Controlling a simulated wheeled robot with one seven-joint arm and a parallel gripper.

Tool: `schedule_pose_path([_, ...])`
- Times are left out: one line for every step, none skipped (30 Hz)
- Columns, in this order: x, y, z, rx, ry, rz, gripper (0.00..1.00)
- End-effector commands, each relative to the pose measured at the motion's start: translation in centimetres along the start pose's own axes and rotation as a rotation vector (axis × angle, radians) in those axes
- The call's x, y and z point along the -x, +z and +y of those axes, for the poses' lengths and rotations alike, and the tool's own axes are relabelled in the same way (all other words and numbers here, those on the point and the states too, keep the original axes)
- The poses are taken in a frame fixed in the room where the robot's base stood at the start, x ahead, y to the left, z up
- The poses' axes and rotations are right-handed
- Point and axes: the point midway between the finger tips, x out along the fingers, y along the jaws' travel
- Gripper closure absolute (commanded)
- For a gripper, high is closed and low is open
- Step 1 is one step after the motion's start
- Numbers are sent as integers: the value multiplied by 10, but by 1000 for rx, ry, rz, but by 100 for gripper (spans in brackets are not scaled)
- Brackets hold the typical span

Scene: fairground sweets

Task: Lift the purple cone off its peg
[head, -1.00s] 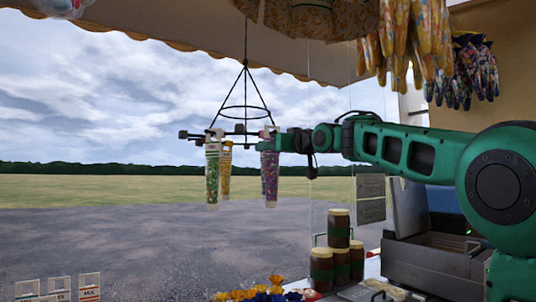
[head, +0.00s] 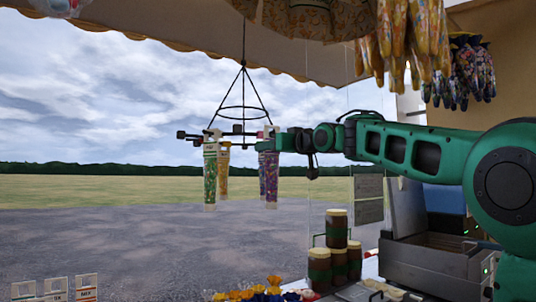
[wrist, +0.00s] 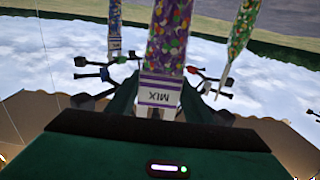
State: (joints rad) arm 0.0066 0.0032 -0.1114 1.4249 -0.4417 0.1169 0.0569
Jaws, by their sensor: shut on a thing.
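The purple cone (head: 270,181) is a clear, tapered bag of mixed purple sweets, hanging point down at the right side of the black hanging rack (head: 243,106). My gripper (head: 267,144) is at its top end and shut on it. In the wrist view, which is upside down, the purple cone (wrist: 168,38) stands in the centre, with its white, purple-striped "MIX" label (wrist: 158,92) close to my gripper (wrist: 160,106). The peg behind the label is hidden, so I cannot tell whether the cone still touches it.
A green cone (head: 210,180) and a yellow cone (head: 223,172) hang on the rack's left. The wrist view shows another cone (wrist: 114,22) at left. Stacked brown jars (head: 336,236) stand below right, beside a metal case (head: 430,262). Bagged sweets (head: 470,68) hang above right.

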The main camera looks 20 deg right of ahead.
Motion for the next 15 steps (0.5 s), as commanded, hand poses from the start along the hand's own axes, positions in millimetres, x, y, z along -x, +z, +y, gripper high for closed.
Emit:
schedule_pose_path([2,0,0,0,0,0,73])
schedule_pose_path([3,0,0,0,1,0,73])
schedule_pose_path([4,0,0,0,1,0,73])
schedule_pose_path([6,0,0,0,1,1,73])
schedule_pose_path([7,0,0,0,1,1,73])
schedule_pose_path([8,0,0,0,1,1,73])
schedule_pose_path([9,-1,0,0,1,1,73])
schedule_pose_path([10,-1,0,0,1,1,73])
schedule_pose_path([12,-1,0,0,1,1,73])
schedule_pose_path([13,-1,0,0,1,1,73])
schedule_pose_path([14,-1,0,0,1,1,73])
schedule_pose_path([15,0,0,0,1,1,73])
schedule_pose_path([16,0,0,0,1,0,73])
schedule_pose_path([17,0,0,0,1,0,73])
schedule_pose_path([18,0,0,0,1,0,73])
